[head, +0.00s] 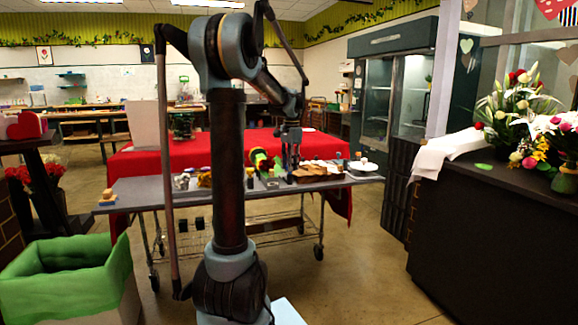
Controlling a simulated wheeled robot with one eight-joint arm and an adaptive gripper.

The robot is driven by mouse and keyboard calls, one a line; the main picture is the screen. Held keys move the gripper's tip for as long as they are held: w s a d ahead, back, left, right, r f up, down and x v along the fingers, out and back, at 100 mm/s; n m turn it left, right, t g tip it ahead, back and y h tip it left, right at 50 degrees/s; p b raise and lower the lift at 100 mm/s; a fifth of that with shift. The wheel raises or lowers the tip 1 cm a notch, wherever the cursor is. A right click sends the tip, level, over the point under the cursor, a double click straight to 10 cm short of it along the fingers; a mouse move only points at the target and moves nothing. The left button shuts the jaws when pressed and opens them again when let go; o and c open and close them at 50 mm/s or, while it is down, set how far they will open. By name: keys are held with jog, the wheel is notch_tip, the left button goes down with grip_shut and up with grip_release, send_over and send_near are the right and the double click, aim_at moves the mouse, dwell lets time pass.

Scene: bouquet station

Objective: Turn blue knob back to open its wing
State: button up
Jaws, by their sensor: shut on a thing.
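My gripper (291,165) points down over the grey cart top (150,188), just left of a brown wooden item (312,173). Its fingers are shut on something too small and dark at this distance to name. I cannot make out a blue knob or its wing for certain. A tiny blue-topped item (339,158) stands at the right of the cart, apart from my gripper. My own arm column hides part of the cart.
A green and yellow item (260,160) and small jars stand on the cart, left of my gripper. A white dish (362,167) is at its right end. A red-covered table (165,155) stands behind. A green-lined bin (65,285) is at front left, a dark counter (495,230) at right.

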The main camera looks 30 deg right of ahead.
jog(key=shift+w+a+m, duration=0.1)
jog(key=shift+m, duration=0.7)
jog(key=o, duration=1.1)
jog(key=shift+r, duration=0.2)
jog(key=r, duration=1.1)
jog(key=shift+s+r, duration=0.2)
jog(key=shift+r, duration=0.1)
